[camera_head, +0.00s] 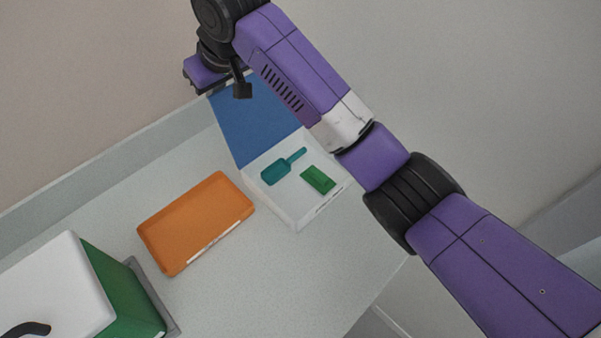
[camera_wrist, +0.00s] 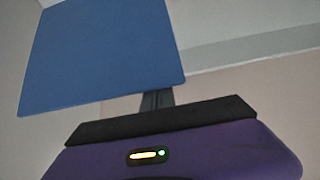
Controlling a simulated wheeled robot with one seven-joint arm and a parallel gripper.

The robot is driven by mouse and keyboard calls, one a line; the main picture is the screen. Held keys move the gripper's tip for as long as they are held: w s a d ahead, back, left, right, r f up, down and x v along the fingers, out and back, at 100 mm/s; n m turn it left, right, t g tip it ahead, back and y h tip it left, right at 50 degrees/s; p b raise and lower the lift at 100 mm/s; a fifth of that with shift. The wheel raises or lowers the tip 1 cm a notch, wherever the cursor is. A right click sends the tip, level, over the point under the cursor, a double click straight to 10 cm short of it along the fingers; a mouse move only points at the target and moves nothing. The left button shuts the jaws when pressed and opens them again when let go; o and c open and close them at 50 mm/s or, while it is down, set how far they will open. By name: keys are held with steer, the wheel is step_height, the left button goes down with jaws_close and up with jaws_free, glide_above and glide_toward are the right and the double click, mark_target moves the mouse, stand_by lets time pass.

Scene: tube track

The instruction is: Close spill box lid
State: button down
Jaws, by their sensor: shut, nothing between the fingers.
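The spill box (camera_head: 300,214) is a white open tray on the counter, with a teal scoop (camera_head: 283,168) and a green packet (camera_head: 318,180) inside. Its blue lid (camera_head: 262,122) stands open, raised at the box's back-left side. The lid also fills the upper left of the wrist view (camera_wrist: 103,55). My gripper (camera_head: 242,91) is at the lid's upper edge, with its dark fingers shut and empty. In the wrist view the fingers (camera_wrist: 156,100) show just below the lid's near edge. I cannot tell whether they touch it.
An orange tray (camera_head: 196,222) lies on the counter left of the spill box. A green and white box (camera_head: 125,295) with a black handle stands at the lower left on a grey base. A wall runs behind the counter. The counter's front is clear.

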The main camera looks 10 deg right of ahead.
stand_by(0.3)
steer(key=shift+s+d+r+p, duration=0.35)
steer(key=shift+s+d+p, duration=0.15)
steer(key=shift+s+p, duration=0.15)
steer(key=shift+s+d+r+p, duration=0.3)
steer(key=shift+s+d+p, duration=0.2)
steer(key=shift+s, duration=0.25)
steer(key=shift+s+d+r+p, duration=0.2)
steer(key=shift+s+d+p, duration=0.2)
steer(key=shift+s, duration=0.2)
steer(key=shift+s+d+r+p, duration=0.25)
steer(key=shift+s+d+p, duration=0.2)
steer(key=shift+s, duration=0.2)
steer(key=shift+s+d+r+p, duration=0.2)
steer(key=shift+s+d+p, duration=0.2)
steer(key=shift+s, duration=0.2)
step_height(320, 180, up, 8)
steer(key=p, duration=0.3)
glide_above(222, 92)
steer(key=s+d, duration=0.2)
steer(key=s, duration=0.1)
steer(key=shift+s+d, duration=0.15)
